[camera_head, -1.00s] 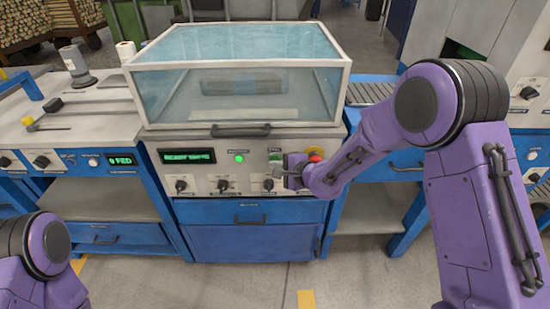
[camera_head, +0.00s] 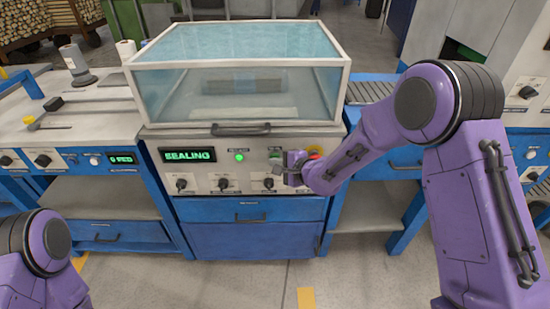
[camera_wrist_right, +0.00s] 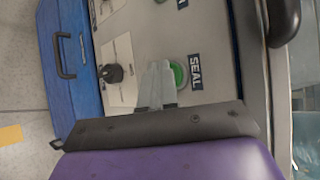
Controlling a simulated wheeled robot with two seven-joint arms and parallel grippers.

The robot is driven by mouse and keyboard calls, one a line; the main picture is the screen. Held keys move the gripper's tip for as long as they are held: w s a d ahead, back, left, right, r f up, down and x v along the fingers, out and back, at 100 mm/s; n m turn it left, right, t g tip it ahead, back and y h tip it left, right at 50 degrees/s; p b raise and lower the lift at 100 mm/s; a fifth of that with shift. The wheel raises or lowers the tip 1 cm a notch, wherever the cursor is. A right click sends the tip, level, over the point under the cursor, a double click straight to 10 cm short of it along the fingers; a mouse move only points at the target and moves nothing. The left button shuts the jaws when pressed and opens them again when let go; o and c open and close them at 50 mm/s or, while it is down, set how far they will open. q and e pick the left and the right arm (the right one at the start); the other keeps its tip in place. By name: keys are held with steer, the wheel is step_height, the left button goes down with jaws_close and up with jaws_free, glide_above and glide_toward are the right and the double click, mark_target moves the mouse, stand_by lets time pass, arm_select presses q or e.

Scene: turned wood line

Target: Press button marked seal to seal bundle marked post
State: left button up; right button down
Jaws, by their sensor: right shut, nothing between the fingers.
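The sealing machine's front panel (camera_head: 205,183) has a display (camera_head: 188,155) that reads "SEALING". The green seal button (camera_wrist_right: 179,75), labelled "SEAL", shows in the right wrist view. My right gripper (camera_head: 284,166) is at the panel and its shut fingertips (camera_wrist_right: 158,82) are right beside or on the button; contact is hard to judge. The bundle (camera_head: 243,81) lies inside the clear-sided chamber (camera_head: 340,85) under a closed lid. Its marking is not readable. Only a purple link of my left arm shows at the lower left; its gripper is out of view.
A red emergency-type button on a yellow base (camera_head: 314,153) sits just right of my right gripper. Several knobs (camera_head: 181,184) line the panel. A handle (camera_head: 240,130) runs along the chamber's front. A roller conveyor (camera_head: 370,92) is at the right.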

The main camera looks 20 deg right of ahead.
steer(key=shift+s+a+p, duration=0.2)
steer(key=shift+s+p, duration=0.2)
steer(key=shift+s, duration=0.35)
steer(key=s, duration=0.2)
steer(key=s+a+p, duration=0.1)
steer(key=s, duration=0.1)
steer(key=shift+s+a, duration=0.2)
steer(key=shift+s, duration=0.2)
stand_by(0.5)
